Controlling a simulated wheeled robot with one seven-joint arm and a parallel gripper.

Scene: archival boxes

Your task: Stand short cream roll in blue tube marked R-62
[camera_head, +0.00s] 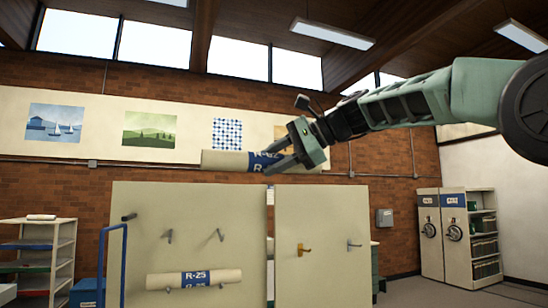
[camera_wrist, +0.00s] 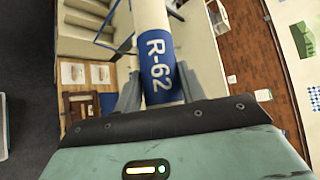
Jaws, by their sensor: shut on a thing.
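My gripper (camera_head: 268,161) is shut on a cream roll (camera_head: 225,160) with a blue band marked R-62. It holds the roll level, above the top edge of the cream panels. In the wrist view the roll (camera_wrist: 149,14) runs away from the jaws, and its blue band (camera_wrist: 160,68) lies between the two fingers. Another cream roll (camera_head: 165,281), with a blue band marked R-25, lies across pegs low on the left panel. I see no blue tube marked R-62.
The left panel (camera_head: 150,250) and right panel (camera_head: 325,215) carry several pegs and hooks. A blue cart handle (camera_head: 102,265) and blue bin (camera_head: 84,292) stand at the left, beside a shelf rack (camera_head: 58,232). Archive shelving (camera_head: 455,240) stands at the far right.

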